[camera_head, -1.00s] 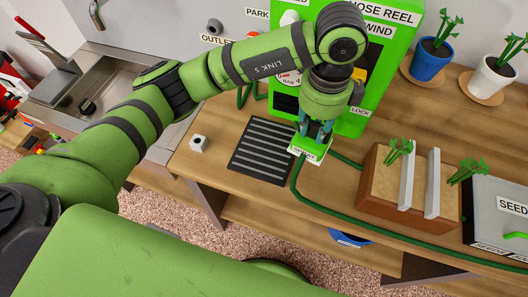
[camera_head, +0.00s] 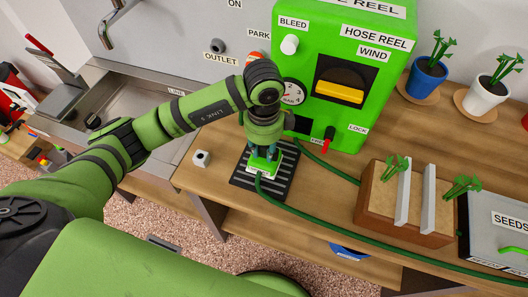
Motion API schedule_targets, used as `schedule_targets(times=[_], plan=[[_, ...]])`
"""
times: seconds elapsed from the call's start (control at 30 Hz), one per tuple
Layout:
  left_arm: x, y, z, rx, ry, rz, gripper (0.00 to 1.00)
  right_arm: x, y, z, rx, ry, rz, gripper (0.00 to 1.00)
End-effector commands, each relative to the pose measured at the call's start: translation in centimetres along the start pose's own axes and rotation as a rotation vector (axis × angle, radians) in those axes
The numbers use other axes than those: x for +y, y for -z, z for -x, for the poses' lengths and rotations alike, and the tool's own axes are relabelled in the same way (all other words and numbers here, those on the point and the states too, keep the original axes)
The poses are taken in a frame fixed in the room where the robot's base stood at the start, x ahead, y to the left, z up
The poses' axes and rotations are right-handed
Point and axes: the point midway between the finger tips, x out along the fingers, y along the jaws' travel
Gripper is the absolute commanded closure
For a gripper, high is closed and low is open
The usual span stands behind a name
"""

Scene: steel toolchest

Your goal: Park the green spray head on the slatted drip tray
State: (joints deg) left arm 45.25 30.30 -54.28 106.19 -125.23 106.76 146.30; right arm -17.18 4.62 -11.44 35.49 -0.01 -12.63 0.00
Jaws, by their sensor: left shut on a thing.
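The green spray head (camera_head: 263,165) is in the grip of my left gripper (camera_head: 264,148), which points down at it. It is over the slatted drip tray (camera_head: 283,182), a dark flat tray with pale slats on the wooden bench. Whether the head touches the slats or hangs just above them, I cannot tell. A white label shows on its front side. The green hose (camera_head: 310,216) runs from it to the right along the bench. My arm hides part of the tray's back. My right gripper is not in view.
The green hose reel box (camera_head: 350,110), with a yellow lever and gauge, stands behind the tray. A wooden planter (camera_head: 382,222) stands to the right.

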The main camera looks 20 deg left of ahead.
Motion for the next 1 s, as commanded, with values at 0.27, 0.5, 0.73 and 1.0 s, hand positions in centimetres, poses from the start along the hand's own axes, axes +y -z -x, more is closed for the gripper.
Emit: schedule_targets(times=[0.27, 0.5, 0.73, 1.0], plan=[[0.1, 0.0, -3.0, -0.001, -0.001, -0.001, 1.00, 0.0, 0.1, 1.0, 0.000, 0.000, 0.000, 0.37], [0.0, 0.1, -3.1, 0.000, 0.000, -0.001, 1.00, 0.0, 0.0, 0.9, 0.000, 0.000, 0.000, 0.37], [0.1, 0.1, -3.3, -0.001, -0.001, -0.001, 0.50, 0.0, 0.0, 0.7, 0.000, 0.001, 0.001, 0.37], [0.1, 0.0, -3.2, -0.001, -0.001, -0.001, 0.50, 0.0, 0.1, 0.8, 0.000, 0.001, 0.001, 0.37]])
